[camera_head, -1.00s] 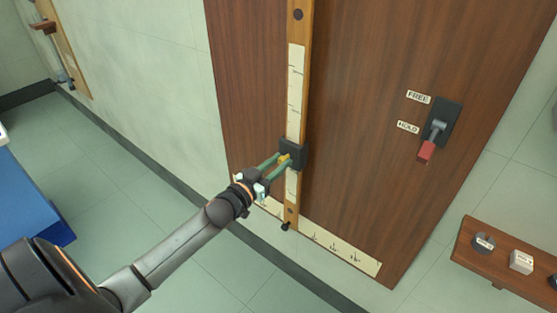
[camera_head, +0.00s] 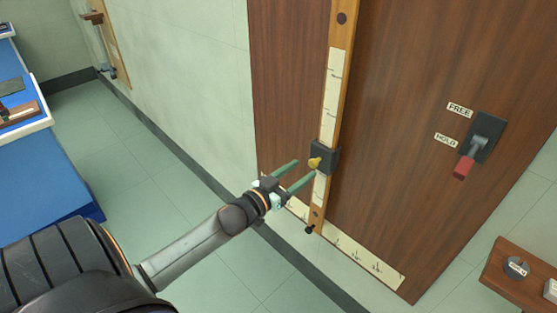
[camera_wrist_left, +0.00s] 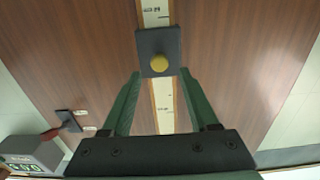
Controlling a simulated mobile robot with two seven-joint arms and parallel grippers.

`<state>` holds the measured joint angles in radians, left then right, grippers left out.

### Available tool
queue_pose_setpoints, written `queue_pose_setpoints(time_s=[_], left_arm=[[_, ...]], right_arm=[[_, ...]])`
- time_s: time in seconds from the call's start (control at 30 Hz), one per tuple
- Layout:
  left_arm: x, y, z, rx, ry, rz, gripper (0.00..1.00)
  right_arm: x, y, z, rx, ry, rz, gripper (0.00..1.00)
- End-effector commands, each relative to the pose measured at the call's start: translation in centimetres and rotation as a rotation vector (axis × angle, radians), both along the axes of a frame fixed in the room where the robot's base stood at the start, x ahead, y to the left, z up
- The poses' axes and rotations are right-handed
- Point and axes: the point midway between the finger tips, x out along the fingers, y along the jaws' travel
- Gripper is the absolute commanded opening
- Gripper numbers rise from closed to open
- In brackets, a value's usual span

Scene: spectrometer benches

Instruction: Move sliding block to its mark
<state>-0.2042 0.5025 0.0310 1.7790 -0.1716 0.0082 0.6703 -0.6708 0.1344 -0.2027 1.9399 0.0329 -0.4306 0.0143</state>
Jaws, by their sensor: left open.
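The sliding block (camera_head: 329,155) is dark, with a yellow knob (camera_head: 314,162), and sits on the lower part of a vertical wooden rail (camera_head: 340,60) with a pale marked strip (camera_head: 331,95). My left gripper (camera_head: 306,169) is open and empty, its green fingers pointing at the block from just in front and slightly below. In the left wrist view the block (camera_wrist_left: 150,44) is straight ahead, with the knob beyond and between the fingertips (camera_wrist_left: 160,73). I cannot tell which line on the strip is the block's mark. My right gripper is out of view.
Right of the rail, a red-handled lever (camera_head: 464,166) points down near the HOLD label (camera_head: 446,140), below FREE (camera_head: 460,109). A small wooden shelf (camera_head: 510,285) juts out at lower right. A blue bench (camera_head: 40,180) stands left. Floor between is clear.

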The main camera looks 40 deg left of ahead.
Motion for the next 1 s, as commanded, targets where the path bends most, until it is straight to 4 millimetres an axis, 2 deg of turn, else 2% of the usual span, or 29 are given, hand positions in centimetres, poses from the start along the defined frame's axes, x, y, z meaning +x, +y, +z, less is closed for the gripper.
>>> queue_pose_setpoints(time_s=[0.03, 0.2, 0.5, 0.67, 1.0], left_arm=[[-1.1, 0.0, -0.1, -0.001, 0.003, 0.000, 0.60], [-4.1, 0.3, 0.0, -0.001, 0.003, 0.000, 0.60], [-7.7, 0.6, 0.0, 0.000, 0.001, 0.000, 0.60], [-8.4, 0.6, 0.1, 0.000, -0.002, 0.000, 0.60], [-8.4, 0.6, 0.1, 0.001, -0.001, 0.000, 0.60]], right_arm=[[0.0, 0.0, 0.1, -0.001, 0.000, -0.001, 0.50], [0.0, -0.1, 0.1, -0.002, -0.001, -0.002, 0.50], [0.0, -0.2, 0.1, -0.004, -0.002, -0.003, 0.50], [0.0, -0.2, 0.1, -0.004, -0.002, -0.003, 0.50], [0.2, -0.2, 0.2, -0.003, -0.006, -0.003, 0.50]])
